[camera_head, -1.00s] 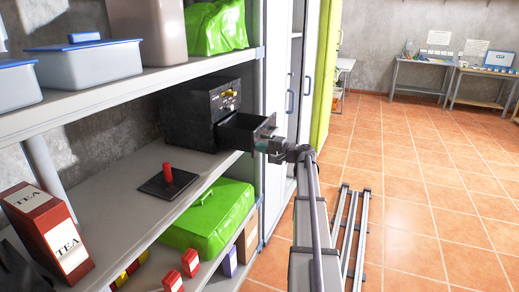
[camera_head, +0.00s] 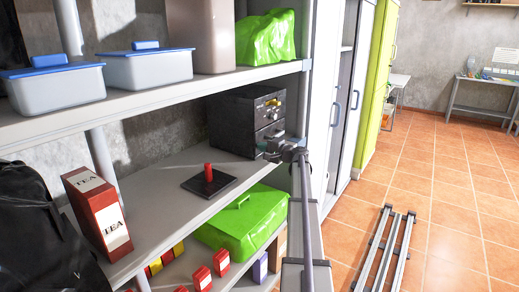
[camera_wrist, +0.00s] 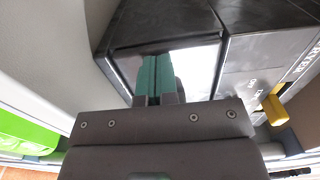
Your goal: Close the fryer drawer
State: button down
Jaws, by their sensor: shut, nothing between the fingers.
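The black fryer (camera_head: 232,122) stands on the middle shelf. Its drawer (camera_head: 263,134) sits low in its front and looks flush or nearly flush with the body; my gripper covers part of it. My gripper (camera_head: 276,149) is at the drawer front. In the wrist view, the shut, empty fingers (camera_wrist: 155,75) point at the dark, shiny drawer front (camera_wrist: 195,58). They look touching or very close to it; I cannot tell which. The fryer's control face with a yellow knob (camera_wrist: 275,110) is at the right.
A dark plate with a red knob (camera_head: 208,181) lies left of the fryer on the shelf (camera_head: 160,205). A red tea box (camera_head: 98,212) stands farther left. A green covered item (camera_head: 243,225) is below. White cabinet doors (camera_head: 335,100) stand right of the shelf.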

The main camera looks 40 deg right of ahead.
jog(key=v, duration=1.4)
jog(key=s+a+f+n+g, duration=0.2)
jog(key=s+a+f+g, duration=0.15)
jog(key=a+f, duration=0.3)
jog(key=s+a+f+n+g+p, duration=0.1)
jog(key=a+n+g, duration=0.15)
jog(key=a, duration=0.55)
jog(key=s+a+f+n+g+p, duration=0.15)
jog(key=a+g, duration=0.25)
jog(key=a, duration=0.4)
jog(key=a+f+n+g+p, duration=0.1)
jog(key=a+f+g+p, duration=0.15)
jog(key=a, duration=0.65)
jog(key=s+a+r+n+g+h+p, duration=0.1)
jog(key=s+a+n, duration=0.1)
jog(key=a, duration=0.7)
jog(key=s+a+r+n+g+h+p, duration=0.1)
jog(key=s+a+n+g+p, duration=0.1)
jog(key=a, duration=0.7)
jog(key=s+a+r+n+g+h+p, duration=0.2)
jog(key=s+a+n, duration=0.1)
jog(key=a, duration=0.6)
jog(key=shift+s+a+n, duration=0.25)
jog(key=shift+s+n, duration=0.1)
jog(key=shift+n, duration=0.35)
jog(key=shift+r, duration=0.15)
